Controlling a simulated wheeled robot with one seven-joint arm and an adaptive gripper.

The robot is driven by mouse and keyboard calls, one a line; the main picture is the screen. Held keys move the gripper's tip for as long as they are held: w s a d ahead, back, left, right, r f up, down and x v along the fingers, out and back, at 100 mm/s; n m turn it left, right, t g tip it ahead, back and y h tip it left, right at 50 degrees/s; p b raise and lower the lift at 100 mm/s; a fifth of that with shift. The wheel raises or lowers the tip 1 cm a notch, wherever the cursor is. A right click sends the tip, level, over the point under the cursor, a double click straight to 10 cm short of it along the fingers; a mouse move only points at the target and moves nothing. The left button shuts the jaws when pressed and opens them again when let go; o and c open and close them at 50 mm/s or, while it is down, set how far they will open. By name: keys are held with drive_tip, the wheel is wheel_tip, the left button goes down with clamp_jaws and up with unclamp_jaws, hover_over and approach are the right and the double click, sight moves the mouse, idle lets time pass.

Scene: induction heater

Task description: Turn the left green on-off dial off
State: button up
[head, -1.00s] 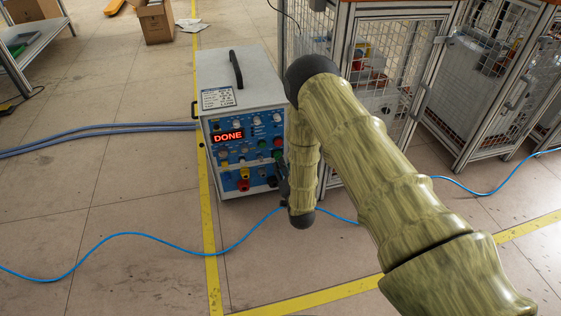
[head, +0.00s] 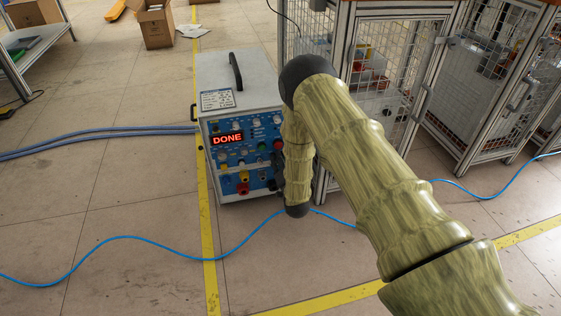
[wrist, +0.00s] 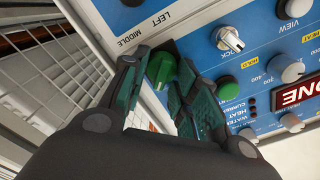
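The heater (head: 262,75) is a grey box with a blue front panel and a lit red "DONE" display (head: 227,137). In the wrist view a green dial (wrist: 161,68) with a pale pointer line sits near the panel's edge, beside the printed words "LEFT" and "MIDDLE". My gripper (wrist: 158,72) has its two teal-padded fingers apart, one on each side of this dial. I cannot tell whether the pads touch it. In the head view my arm hides the gripper and this dial.
A round green button (wrist: 227,87) and a white-capped toggle (wrist: 230,40) are close to the right finger. A wire-mesh cage (head: 385,90) stands right of the heater. A blue cable (head: 130,238) crosses the floor, which is otherwise clear in front.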

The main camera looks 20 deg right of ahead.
drive_tip(key=shift+p, duration=0.3)
drive_tip(key=n+p, duration=0.2)
drive_tip(key=n, duration=0.2)
drive_tip(key=n+p, duration=0.3)
drive_tip(key=n, duration=0.2)
drive_tip(key=n+p, duration=0.2)
drive_tip(key=n, duration=0.2)
drive_tip(key=shift+s+a+n+p, duration=0.1)
drive_tip(key=shift+a+n+p, duration=0.2)
drive_tip(key=shift+a+n, duration=0.1)
drive_tip(key=shift+f+n, duration=0.1)
drive_tip(key=shift+n, duration=1.9)
drive_tip(key=shift+p, duration=0.3)
drive_tip(key=o, duration=0.7)
drive_tip(key=shift+c, duration=0.2)
drive_tip(key=shift+a, duration=0.1)
